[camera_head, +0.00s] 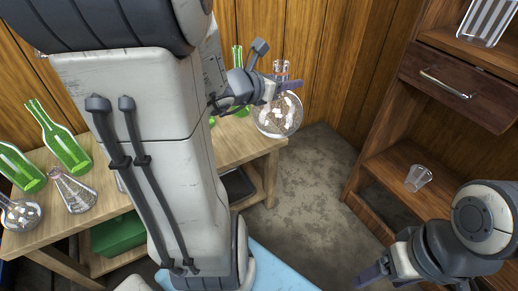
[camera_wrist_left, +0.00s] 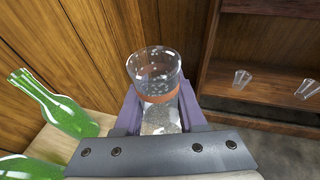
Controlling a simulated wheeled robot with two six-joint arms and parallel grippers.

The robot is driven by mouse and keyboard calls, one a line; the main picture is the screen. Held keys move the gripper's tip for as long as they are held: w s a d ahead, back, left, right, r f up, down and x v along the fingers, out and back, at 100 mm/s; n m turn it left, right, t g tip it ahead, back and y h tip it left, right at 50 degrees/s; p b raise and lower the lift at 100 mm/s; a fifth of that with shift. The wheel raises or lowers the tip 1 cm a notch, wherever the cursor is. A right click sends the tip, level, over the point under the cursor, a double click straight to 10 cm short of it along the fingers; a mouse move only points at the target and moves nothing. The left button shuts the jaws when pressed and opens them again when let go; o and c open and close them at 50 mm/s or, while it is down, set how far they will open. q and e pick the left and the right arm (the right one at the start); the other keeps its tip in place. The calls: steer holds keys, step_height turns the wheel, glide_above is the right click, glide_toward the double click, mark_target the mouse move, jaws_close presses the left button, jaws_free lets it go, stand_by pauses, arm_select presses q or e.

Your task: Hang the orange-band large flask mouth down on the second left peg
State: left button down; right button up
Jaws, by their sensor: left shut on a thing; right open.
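The large round clear flask (camera_head: 278,118) hangs from my left gripper (camera_head: 272,88) at the right end of the wooden table, bulb down and mouth up. In the left wrist view its neck (camera_wrist_left: 155,72) carries an orange band (camera_wrist_left: 158,99) and stands between the purple fingers of my left gripper (camera_wrist_left: 158,112), which is shut on it. My right gripper (camera_head: 372,274) is open and empty at the lower right. No pegs can be made out; my left arm covers much of the middle of the head view.
Green bottles (camera_head: 60,138), an Erlenmeyer flask (camera_head: 73,190) and a round flask (camera_head: 19,213) are on the table (camera_head: 50,238) at left. More green glass is near the held flask. A wooden cabinet (camera_head: 398,155) with a clear cup (camera_head: 418,178) stands at right. Bare floor (camera_head: 310,185) lies between.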

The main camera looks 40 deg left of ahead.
arm_select(q)
steer(key=shift+s+a+f+n+y+b, duration=0.3)
steer(key=shift+a+y+b, duration=0.1)
steer(key=shift+a, duration=0.15)
steer(key=shift+w+a+f+b, duration=0.25)
steer(key=shift+a+f, duration=0.1)
steer(key=shift+a, duration=0.1)
steer(key=shift+w+a+f+b, duration=0.1)
steer(key=shift+w+a+f, duration=0.2)
steer(key=shift+a, duration=0.15)
arm_select(e)
step_height(320, 180, up, 7)
steer(key=p, duration=1)
arm_select(q)
steer(key=w+a+f+b, duration=0.5)
steer(key=a+f, duration=0.2)
steer(key=f, duration=0.2)
steer(key=shift+a+f, duration=0.2)
steer(key=shift+a, duration=0.2)
arm_select(e)
step_height(320, 180, down, 5)
steer(key=shift+r, duration=0.2)
arm_select(q)
steer(key=shift+w, duration=0.1)
